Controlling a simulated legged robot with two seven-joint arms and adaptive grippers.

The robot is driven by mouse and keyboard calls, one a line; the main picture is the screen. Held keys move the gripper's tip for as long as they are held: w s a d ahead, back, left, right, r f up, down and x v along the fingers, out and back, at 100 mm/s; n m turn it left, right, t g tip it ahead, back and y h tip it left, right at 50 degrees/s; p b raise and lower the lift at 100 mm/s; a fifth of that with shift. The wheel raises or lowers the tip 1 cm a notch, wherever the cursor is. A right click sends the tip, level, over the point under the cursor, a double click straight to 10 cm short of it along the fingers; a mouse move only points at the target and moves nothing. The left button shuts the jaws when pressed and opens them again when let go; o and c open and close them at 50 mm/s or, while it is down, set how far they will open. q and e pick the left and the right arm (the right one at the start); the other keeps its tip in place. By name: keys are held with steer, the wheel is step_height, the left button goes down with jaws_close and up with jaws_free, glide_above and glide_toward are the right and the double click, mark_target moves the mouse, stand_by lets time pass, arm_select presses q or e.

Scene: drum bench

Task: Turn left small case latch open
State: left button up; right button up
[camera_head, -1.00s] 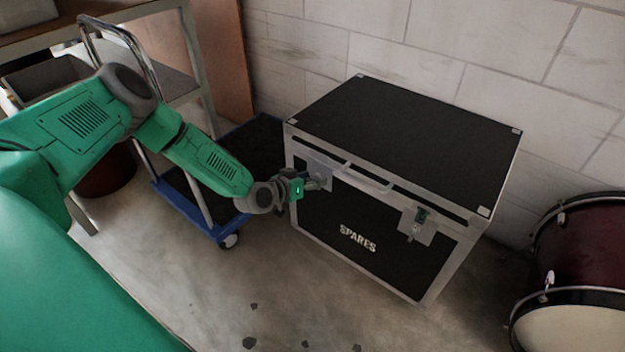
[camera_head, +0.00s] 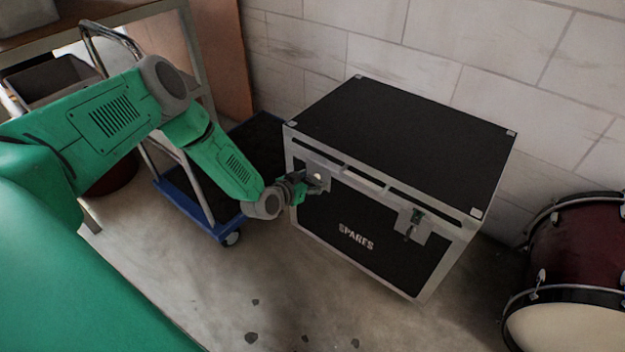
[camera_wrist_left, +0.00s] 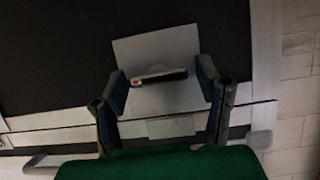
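The black case (camera_head: 330,215) has metal edges and the word SPARES on its front. Its left latch sits on a metal plate (camera_head: 312,165) at the upper left of the front, and my left gripper (camera_head: 314,183) partly hides it. In the left wrist view the latch's dark bar (camera_wrist_left: 160,77) lies level across its pale plate, between the two fingers of my left gripper (camera_wrist_left: 163,82). The fingers are apart, one at each end of the bar. I cannot tell whether either touches it. The right latch (camera_head: 415,222) shows on its own plate. My right gripper is not in view.
A blue-edged trolley (camera_head: 205,228) with a metal handle stands left of the case. A dark red drum (camera_head: 580,250) stands at the right. A brick wall (camera_head: 420,50) is behind. The floor in front of the case is clear apart from small dark spots.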

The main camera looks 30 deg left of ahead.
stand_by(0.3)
arm_select(q)
steer(key=v, duration=1.2)
steer(key=shift+f, duration=0.15)
steer(key=s+d+r+g+h+p, duration=0.2)
steer(key=s+d+g+p, duration=0.4)
steer(key=s+d, duration=0.6)
steer(key=s+a+r+g+y+p, duration=0.1)
steer(key=s+r+g+p, duration=0.1)
steer(key=s, duration=0.6)
steer(key=s+a+r+g+y+p, duration=0.1)
steer(key=s+r+g+y+p, duration=0.1)
steer(key=s, duration=0.6)
step_height(320, 180, up, 3)
steer(key=g+p, duration=0.1)
steer(key=g, duration=0.1)
steer(key=shift+g, duration=0.4)
